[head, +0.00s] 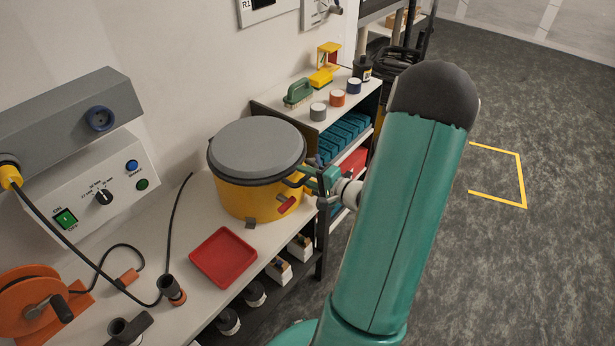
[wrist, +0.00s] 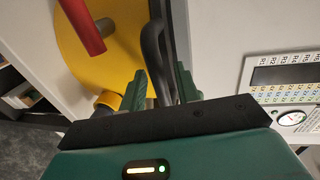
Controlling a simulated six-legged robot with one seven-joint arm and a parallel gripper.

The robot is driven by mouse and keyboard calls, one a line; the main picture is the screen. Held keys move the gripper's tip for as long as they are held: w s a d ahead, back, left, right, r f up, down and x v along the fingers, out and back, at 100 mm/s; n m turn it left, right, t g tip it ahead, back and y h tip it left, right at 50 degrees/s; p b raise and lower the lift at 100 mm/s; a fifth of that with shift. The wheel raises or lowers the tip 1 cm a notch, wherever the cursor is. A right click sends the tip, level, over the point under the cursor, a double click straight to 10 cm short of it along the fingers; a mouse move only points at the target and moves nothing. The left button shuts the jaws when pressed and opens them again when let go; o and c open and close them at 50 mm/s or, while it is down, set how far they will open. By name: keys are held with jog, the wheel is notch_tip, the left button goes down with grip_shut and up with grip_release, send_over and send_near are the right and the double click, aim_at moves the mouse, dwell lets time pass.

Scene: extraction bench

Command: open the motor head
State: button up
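The motor head (head: 257,148) is a round grey lid on a yellow drum (head: 245,203) standing on the bench. It sits level, with no gap seen between it and the drum. A red latch lever (head: 286,205) is on the drum's front; it also shows in the wrist view (wrist: 83,27). A black looped handle (wrist: 153,50) sticks out at the drum's side. My gripper (head: 325,180) is at the drum's right side. In the wrist view, its green fingers (wrist: 160,90) stand apart with the handle between them. Whether either finger touches the handle is unclear.
A red tray (head: 223,257) lies in front of the drum. An orange reel (head: 38,305) and a control box (head: 95,185) with a black cable are at left. A shelf (head: 345,140) with jars and a brush stands behind. Open floor (head: 530,255) is at right.

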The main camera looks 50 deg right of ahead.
grip_shut()
